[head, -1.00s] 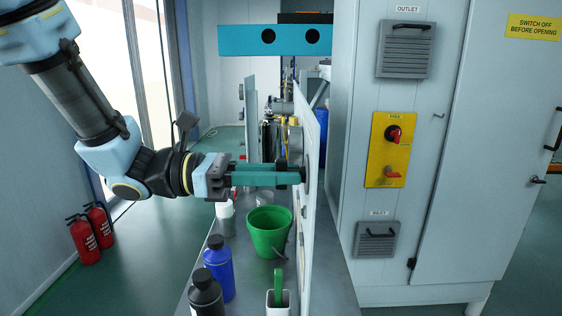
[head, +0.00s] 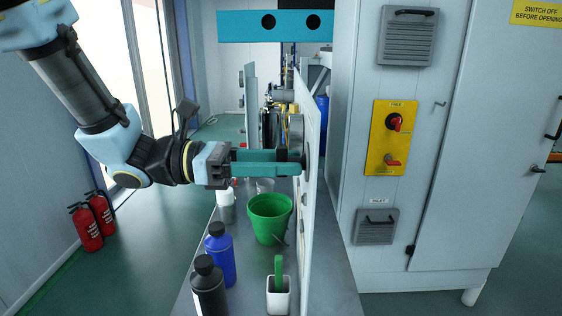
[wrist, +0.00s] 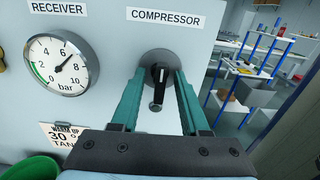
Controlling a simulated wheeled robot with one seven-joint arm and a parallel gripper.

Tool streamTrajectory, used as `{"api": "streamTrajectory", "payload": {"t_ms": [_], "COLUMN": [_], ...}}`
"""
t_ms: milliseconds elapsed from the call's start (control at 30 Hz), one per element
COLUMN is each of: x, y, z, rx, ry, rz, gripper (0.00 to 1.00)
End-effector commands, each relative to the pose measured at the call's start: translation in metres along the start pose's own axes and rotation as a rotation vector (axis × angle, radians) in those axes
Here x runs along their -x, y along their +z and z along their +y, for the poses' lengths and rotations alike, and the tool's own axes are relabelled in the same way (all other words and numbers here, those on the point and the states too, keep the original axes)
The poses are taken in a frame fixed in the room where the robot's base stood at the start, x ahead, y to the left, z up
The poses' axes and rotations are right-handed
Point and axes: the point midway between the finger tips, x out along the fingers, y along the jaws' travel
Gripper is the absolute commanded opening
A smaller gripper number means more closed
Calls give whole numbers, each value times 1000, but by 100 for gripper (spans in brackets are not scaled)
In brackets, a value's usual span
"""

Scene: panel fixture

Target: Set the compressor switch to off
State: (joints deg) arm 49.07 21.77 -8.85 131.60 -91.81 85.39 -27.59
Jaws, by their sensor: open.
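The compressor switch (wrist: 158,88) is a black rotary handle on a dark round base, under the COMPRESSOR label in the wrist view. Its handle points down and slightly left, with a pale mark near its upper end. My gripper (wrist: 161,72) is open, with one teal finger on each side of the handle. I cannot tell whether either finger touches it. In the head view my gripper (head: 290,160) reaches the panel (head: 309,120) from the left, and the switch is mostly hidden there. No on or off marking is visible.
A RECEIVER gauge (wrist: 62,65) sits left of the switch. Below my arm, a bench (head: 243,290) carries a green bucket (head: 270,220), a blue bottle (head: 220,258) and a black bottle (head: 208,288). A grey cabinet (head: 465,150) with a yellow switch plate (head: 390,140) stands at right.

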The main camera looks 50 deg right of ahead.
Motion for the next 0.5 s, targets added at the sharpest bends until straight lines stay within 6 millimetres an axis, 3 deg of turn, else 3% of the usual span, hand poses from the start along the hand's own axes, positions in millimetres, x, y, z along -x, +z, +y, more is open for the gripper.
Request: {"api": "streamTrajectory", "payload": {"t_ms": [167, 500], "x": [9, 73], "y": [-1, -3], "z": [1, 1], "rx": [-2, -2], "ry": [2, 6], "rz": [0, 0], "gripper": [45, 45]}}
